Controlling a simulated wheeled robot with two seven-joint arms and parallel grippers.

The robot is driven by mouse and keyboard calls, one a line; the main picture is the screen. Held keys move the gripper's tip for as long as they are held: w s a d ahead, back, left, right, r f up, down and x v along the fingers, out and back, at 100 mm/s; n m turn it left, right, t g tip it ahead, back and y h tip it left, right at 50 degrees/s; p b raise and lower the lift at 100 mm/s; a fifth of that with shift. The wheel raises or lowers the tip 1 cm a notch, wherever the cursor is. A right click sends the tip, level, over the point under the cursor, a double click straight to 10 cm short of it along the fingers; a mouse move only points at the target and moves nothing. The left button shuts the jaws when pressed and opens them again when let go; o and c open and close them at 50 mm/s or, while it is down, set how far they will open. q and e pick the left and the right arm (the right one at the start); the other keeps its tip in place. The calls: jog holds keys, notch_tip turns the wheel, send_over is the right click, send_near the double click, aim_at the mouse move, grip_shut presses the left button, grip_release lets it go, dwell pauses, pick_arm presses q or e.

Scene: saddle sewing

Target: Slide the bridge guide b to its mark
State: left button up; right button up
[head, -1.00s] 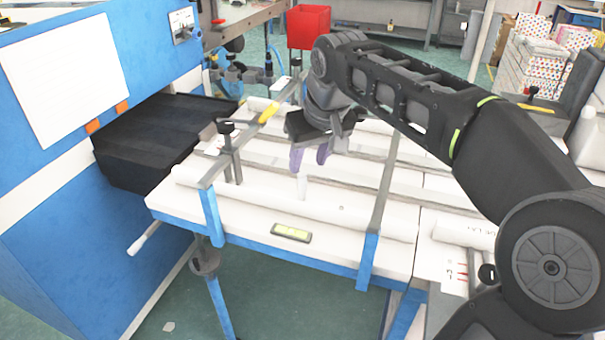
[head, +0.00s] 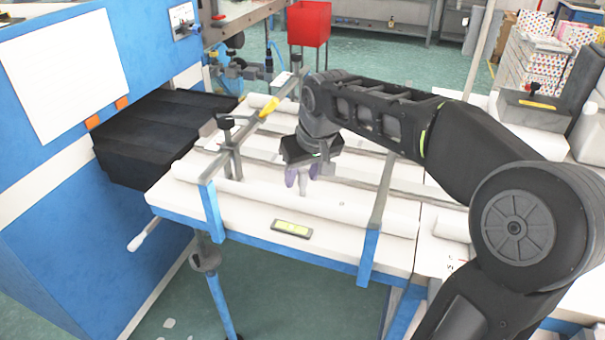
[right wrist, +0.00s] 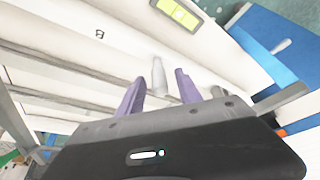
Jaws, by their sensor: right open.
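A small pale grey upright peg (head: 302,189), which looks like bridge guide b, stands on the white table near its front rail. It also shows in the right wrist view (right wrist: 158,75). In the wrist view the peg appears between the fingertips; contact cannot be told. My left gripper is out of view.
A spirit level (head: 292,229) lies at the table's front edge. A grey clamp post (head: 231,160) and a cross bar stand left of the gripper; another bar (head: 383,190) stands right. White rolls (head: 250,201) run along the table. A blue machine (head: 50,190) is at the left.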

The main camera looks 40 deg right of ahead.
jog(key=shift+c, duration=0.5)
grip_shut()
